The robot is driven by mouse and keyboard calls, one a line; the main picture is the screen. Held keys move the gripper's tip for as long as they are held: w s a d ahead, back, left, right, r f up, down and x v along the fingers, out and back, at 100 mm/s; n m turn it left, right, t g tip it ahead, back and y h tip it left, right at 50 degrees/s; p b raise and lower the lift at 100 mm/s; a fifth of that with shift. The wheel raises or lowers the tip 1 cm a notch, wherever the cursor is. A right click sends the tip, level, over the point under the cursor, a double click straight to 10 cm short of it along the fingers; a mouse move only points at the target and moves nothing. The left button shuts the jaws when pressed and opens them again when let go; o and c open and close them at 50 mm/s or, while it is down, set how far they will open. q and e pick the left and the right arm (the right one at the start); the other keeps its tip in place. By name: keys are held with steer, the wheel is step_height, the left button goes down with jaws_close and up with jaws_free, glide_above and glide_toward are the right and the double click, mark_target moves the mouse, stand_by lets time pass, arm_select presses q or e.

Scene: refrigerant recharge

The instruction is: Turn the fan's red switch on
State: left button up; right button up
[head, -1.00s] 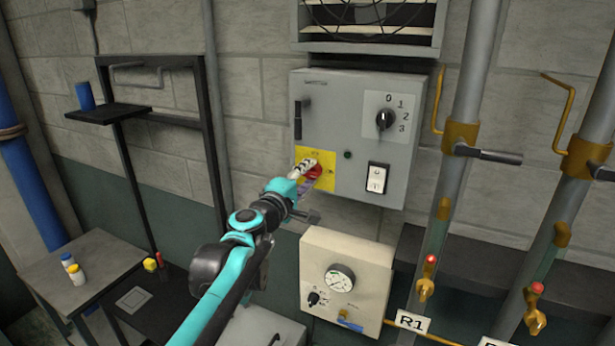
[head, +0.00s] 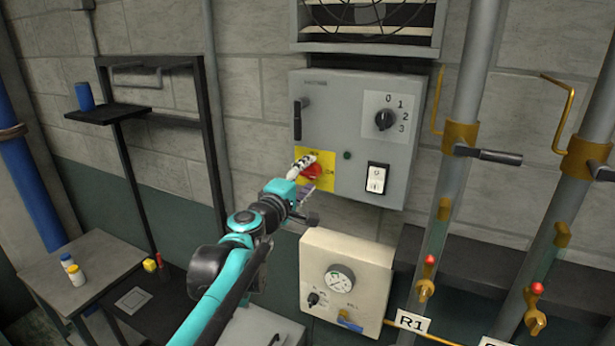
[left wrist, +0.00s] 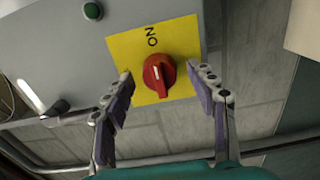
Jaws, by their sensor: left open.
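The red switch (head: 313,172) is a round rotary knob on a yellow plate at the lower left of the grey control box (head: 335,105). In the left wrist view the red switch (left wrist: 159,73) sits near the middle of its yellow plate (left wrist: 126,52), with the word ON beside it. My left gripper (head: 306,177) is in front of the switch. In the left wrist view its two fingers (left wrist: 165,88) are spread apart, one on each side of the knob, with gaps to it. The fan (head: 368,12) is in a frame above the box. My right gripper is not in view.
The box also has a black 0-1-2-3 dial (head: 385,120), a white rocker switch (head: 376,178) and a green button (head: 347,155). A beige gauge panel (head: 345,255) is below. Pipes with valves (head: 462,135) stand at the right.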

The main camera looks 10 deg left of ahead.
arm_select(q)
steer(key=v, duration=1.1)
steer(key=shift+s, duration=0.4)
steer(key=shift+a+f, duration=0.1)
steer(key=s+d+f+m+g+b, duration=0.25)
steer(key=f+b, duration=0.25)
steer(key=f, duration=0.5)
steer(key=s+d+f+m+g+h+b, duration=0.1)
steer(key=s+d+f+m+b, duration=0.15)
steer(key=f+b, duration=0.45)
steer(key=s+d+f+m+g+b, duration=0.15)
steer(key=s+f+m+b, duration=0.25)
steer(key=f, duration=0.8)
steer(key=s+a+f+m+g+y+b, duration=0.1)
steer(key=s+f+b, duration=0.3)
steer(key=f, duration=0.6)
steer(key=s+a+f+m+g+y+b, duration=0.2)
steer(key=s+a+f+m+b, duration=0.1)
steer(key=f, duration=0.7)
steer(key=s+a+f+m+g+y+b, duration=0.1)
steer(key=s+a+f+g+y+b, duration=0.1)
steer(key=s+a+f+b, duration=0.2)
step_height(320, 180, down, 7)
steer(key=s+b, duration=0.1)
steer(key=b, duration=0.2)
steer(key=shift+m+y+b, duration=0.3)
steer(key=shift+m+b, duration=0.05)
steer(key=shift+m, duration=0.05)
steer(key=shift+s+r, duration=0.1)
steer(key=shift+c, duration=0.5)
